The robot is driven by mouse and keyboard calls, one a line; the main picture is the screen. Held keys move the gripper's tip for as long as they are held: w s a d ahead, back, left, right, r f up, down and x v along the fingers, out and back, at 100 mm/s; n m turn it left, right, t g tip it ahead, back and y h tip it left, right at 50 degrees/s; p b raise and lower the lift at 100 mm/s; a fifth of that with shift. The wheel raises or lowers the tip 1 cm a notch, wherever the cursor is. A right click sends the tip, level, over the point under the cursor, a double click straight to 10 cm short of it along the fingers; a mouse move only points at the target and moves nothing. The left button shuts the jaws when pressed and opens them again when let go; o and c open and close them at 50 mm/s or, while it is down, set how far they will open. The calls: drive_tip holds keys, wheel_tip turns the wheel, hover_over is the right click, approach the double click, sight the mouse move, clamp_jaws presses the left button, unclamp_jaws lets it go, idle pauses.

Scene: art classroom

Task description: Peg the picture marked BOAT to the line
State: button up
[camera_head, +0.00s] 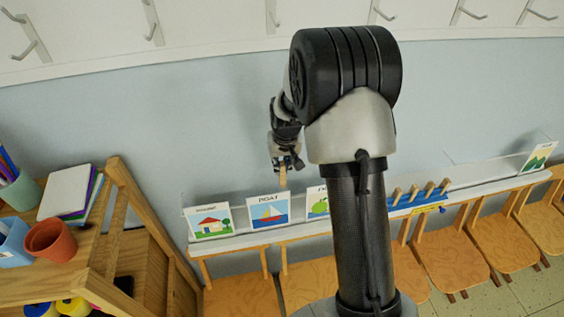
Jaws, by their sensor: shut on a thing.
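The picture marked BOAT (268,212) stands upright on a narrow white ledge (233,243) along the wall, between a house picture (210,222) and an apple picture (317,204). It shows a sailboat with red on its sail. My gripper (286,164) is above its upper right part, shut on a wooden peg (283,181) that points down. The peg's lower end is close to the picture's top edge; I cannot tell whether they touch. I cannot clearly make out the line.
Several wooden pegs (415,194) stand in a blue holder (415,204) on the ledge. A mountain picture (538,157) is at its right end. A wooden shelf (140,215) with books (72,195) and pots (50,239) is at left. Chairs (450,262) stand below the ledge.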

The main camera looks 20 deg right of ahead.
sight(282, 183)
drive_tip(key=shift+b+x, duration=0.95)
drive_tip(key=shift+x, duration=0.95)
drive_tip(key=shift+s+a+f+b, duration=0.1)
drive_tip(key=shift+s+f+b, duration=0.05)
drive_tip(key=shift+f+b, duration=0.65)
drive_tip(key=shift+s+f+b, duration=0.2)
drive_tip(key=shift+f+b, duration=0.35)
drive_tip(key=shift+f, duration=0.5)
drive_tip(key=shift+s+a+f+b, duration=0.1)
drive_tip(key=shift+s+f+b, duration=0.05)
drive_tip(key=shift+f+b, duration=0.65)
drive_tip(key=o, duration=0.9)
drive_tip(key=shift+o, duration=0.2)
drive_tip(key=shift+f, duration=0.1)
drive_tip(key=shift+o, duration=1)
